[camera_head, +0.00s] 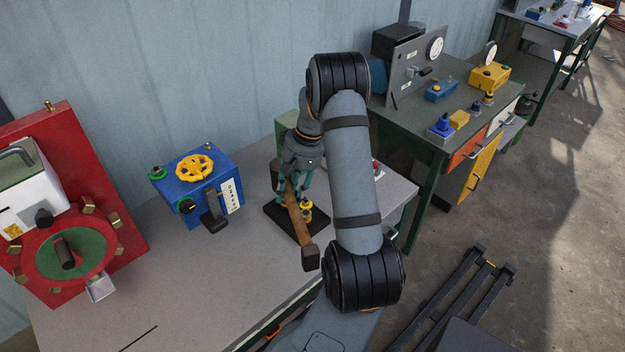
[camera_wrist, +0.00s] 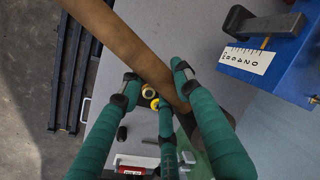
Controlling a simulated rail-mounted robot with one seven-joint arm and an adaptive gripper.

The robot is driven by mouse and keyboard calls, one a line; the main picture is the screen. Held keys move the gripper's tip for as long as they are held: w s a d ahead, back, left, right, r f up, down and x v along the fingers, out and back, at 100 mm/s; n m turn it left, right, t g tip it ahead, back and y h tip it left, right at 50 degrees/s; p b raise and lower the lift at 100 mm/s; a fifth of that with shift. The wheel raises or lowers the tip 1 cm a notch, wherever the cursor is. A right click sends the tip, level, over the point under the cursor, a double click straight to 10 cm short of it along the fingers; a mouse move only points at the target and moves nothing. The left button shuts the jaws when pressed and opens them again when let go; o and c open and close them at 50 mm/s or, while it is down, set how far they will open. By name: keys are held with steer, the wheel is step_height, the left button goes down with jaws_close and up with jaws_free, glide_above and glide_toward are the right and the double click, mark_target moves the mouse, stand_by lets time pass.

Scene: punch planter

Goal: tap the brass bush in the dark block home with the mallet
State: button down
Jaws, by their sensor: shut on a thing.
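My gripper (camera_head: 298,186) is shut on the wooden handle of the mallet (camera_head: 298,220). In the wrist view the green fingers of my gripper (camera_wrist: 157,80) close around the brown mallet handle (camera_wrist: 125,42). How deep the bush sits is unclear.
A blue box (camera_head: 222,180) with a yellow handwheel stands left of the dark block. A red panel (camera_head: 110,160) with a round fixture is further left. The grey bench top (camera_head: 170,285) is mostly clear in front. A green workbench (camera_head: 400,120) stands at the right.

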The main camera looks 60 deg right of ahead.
steer(key=s+d+f+m+b, duration=0.1)
steer(key=s+d+f+b, duration=0.1)
steer(key=s+d+f, duration=0.2)
steer(key=shift+d+f, duration=0.4)
steer(key=shift+f, duration=1.25)
steer(key=shift+a+b, duration=0.15)
steer(key=shift+b, duration=0.2)
step_height(320, 180, down, 6)
steer(key=b, duration=0.6)
step_height(320, 180, up, 6)
steer(key=p, duration=0.3)
steer(key=shift+r+p, duration=0.15)
steer(key=shift+p, duration=0.15)
